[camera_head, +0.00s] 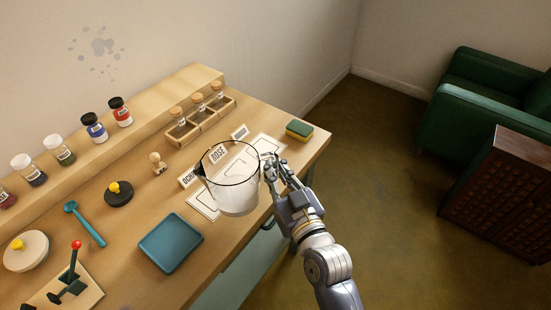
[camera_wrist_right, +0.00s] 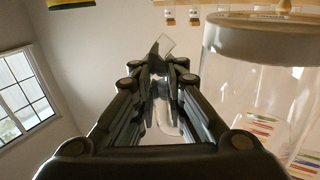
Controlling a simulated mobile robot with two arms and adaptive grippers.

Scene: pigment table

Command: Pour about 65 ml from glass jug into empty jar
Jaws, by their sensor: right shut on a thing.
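The glass jug (camera_head: 236,196) is clear, with a dark rim, a spout at the left and a pale whitish lower part. It looks close to upright above the outlined cards at the table's right side. My right gripper (camera_head: 272,170) is shut on the jug at its right side, seemingly by the handle. In the right wrist view its fingers (camera_wrist_right: 160,65) meet around a pale clear piece. A large clear cylinder (camera_wrist_right: 255,85) with a thick pale band shows beside them; I cannot tell whether it is the jug. I cannot pick out the empty jar in the head view. My left gripper is out of view.
A rack (camera_head: 203,120) with corked bottles stands behind the jug. A green and yellow sponge (camera_head: 299,130) lies at the far right corner. A teal tray (camera_head: 171,242), a stamp (camera_head: 157,162) and a black lid (camera_head: 118,193) lie left. Several pigment jars line the back ledge.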

